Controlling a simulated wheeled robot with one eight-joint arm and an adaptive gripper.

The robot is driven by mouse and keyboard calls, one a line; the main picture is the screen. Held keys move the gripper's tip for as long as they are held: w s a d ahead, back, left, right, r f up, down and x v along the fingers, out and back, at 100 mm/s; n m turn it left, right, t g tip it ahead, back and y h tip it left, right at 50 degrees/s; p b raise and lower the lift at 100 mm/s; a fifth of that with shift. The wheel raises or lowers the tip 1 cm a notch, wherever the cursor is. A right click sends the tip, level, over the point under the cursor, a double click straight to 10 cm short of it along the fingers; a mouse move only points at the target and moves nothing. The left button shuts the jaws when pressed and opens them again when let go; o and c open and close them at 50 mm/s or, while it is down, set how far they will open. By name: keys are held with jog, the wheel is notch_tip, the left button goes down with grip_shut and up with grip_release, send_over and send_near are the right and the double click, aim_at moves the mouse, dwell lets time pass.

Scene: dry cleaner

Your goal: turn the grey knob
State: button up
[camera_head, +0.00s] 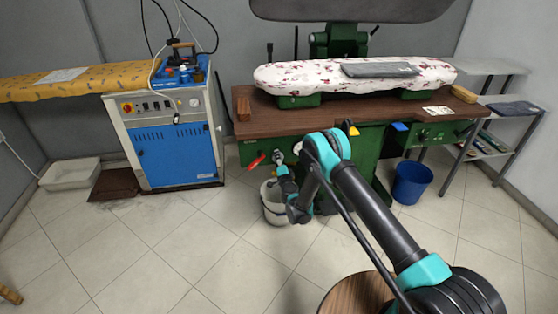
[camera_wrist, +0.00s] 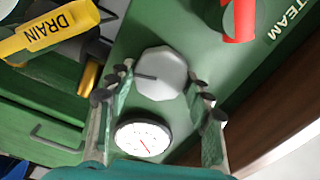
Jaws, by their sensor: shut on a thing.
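The grey knob (camera_wrist: 165,82) is a light, eight-sided knob with a dark pointer line running from its middle to the left in the wrist view. It sits on a green panel. My gripper (camera_wrist: 160,75) is shut on it, with one finger on the left side and one on the right. In the head view my gripper (camera_head: 279,160) is at the front of the green machine, and I cannot make out the knob clearly there.
A white bucket (camera_head: 275,213) stands below my gripper. A blue bin (camera_head: 412,183) is to the right.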

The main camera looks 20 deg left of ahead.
jog(key=shift+m, duration=2)
jog(key=shift+d, duration=0.1)
jog(key=o, duration=1.1)
